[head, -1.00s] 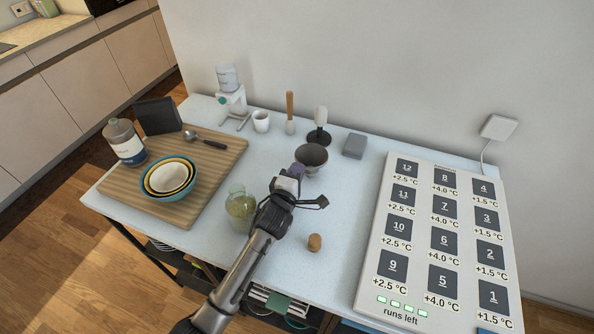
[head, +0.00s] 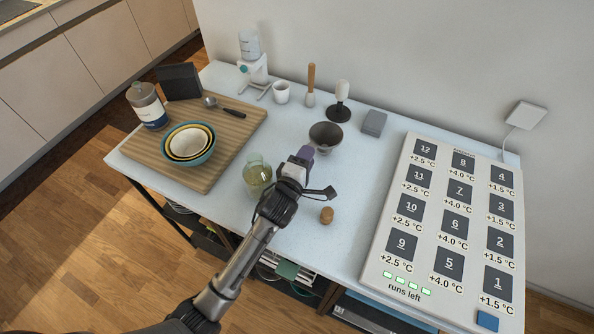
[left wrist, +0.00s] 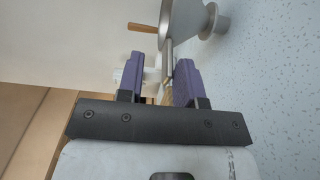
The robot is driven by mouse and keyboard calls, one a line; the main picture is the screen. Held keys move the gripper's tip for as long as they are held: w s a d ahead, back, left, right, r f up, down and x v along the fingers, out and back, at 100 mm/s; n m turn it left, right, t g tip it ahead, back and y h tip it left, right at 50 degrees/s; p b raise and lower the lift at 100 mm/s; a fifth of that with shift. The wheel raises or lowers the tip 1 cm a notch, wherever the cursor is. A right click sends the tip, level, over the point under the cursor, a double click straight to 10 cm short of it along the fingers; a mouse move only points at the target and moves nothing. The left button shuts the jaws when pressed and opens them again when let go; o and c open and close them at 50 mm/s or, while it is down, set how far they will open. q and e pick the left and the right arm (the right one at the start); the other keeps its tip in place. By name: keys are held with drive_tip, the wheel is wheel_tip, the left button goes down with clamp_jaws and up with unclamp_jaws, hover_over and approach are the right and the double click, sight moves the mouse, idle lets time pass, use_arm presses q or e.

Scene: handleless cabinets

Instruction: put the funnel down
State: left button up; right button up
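The dark grey funnel (head: 326,138) is on the pale worktop near its middle, wide mouth up. In the left wrist view the grey funnel (left wrist: 184,20) is ahead of my fingers, cut off by the top edge. A narrow grey strip, seemingly its tab, reaches back towards the gap between the fingers. My left gripper (head: 304,156) is just to the near left of the funnel. Its purple fingers (left wrist: 161,80) are apart, with a visible gap, and do not appear clamped on the strip. My right gripper is in neither view.
A glass jug (head: 257,177) stands close left of my left arm, and a cork (head: 327,215) close right. A wooden-handled tool (head: 311,85), a black-based tool (head: 340,102) and a grey box (head: 374,122) stand behind. A big numbered panel (head: 378,255) fills the right side.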

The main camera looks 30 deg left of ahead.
use_arm(q)
drive_tip(key=s, duration=0.6)
drive_tip(key=shift+s+d, duration=0.2)
idle(0.4)
